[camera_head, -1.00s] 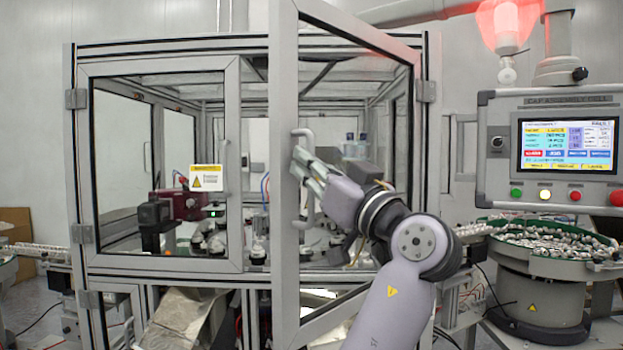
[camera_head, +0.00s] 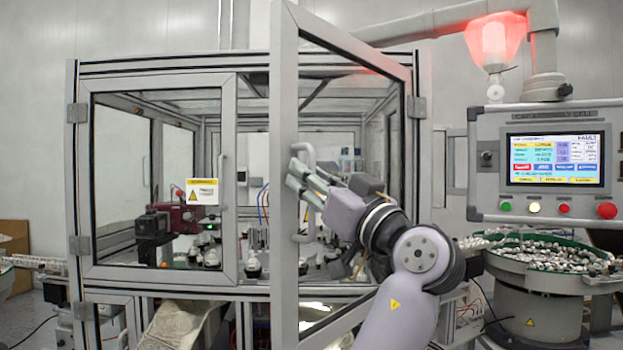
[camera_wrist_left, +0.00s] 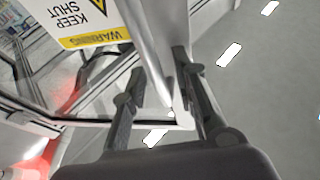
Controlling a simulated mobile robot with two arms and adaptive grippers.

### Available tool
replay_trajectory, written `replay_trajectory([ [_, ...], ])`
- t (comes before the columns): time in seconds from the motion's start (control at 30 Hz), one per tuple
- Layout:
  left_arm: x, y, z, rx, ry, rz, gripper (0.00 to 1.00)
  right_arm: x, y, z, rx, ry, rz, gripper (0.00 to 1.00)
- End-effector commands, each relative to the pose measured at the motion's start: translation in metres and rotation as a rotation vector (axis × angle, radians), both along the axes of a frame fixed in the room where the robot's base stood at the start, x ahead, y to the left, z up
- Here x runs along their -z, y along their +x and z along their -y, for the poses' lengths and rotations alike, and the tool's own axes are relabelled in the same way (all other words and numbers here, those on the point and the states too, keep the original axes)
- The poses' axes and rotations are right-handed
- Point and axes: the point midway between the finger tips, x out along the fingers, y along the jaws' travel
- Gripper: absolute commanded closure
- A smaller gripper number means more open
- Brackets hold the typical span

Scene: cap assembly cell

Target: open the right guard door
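The right guard door (camera_head: 284,180) is a grey framed clear panel. It stands swung out towards me, hinged on its right side, with its free edge at the left. Its upright handle (camera_head: 302,239) is near that free edge. My left gripper (camera_head: 306,184) is at the handle, with its fingers around it. The exact contact is partly hidden. My right gripper is in neither view.
The left guard door (camera_head: 229,180), with a warning label (camera_head: 202,191), is closed. A control panel (camera_head: 546,165) showing a fault and a bowl feeder (camera_head: 540,277) stand at the right. A red lamp (camera_head: 496,42) glows above.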

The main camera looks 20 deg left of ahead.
Motion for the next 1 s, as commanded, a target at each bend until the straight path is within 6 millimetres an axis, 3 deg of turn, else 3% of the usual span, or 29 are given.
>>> replay_trajectory([
  [0.37,-0.004,0.0,0.0,-0.001,-0.002,0.001,0.7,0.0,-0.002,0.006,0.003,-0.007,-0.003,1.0],
  [0.8,-0.08,0.0,0.0,0.0,-0.001,-0.001,0.7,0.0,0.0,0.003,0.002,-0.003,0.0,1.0],
  [1.0,-0.097,0.001,0.0,0.001,-0.001,-0.002,0.7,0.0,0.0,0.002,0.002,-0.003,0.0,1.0],
])
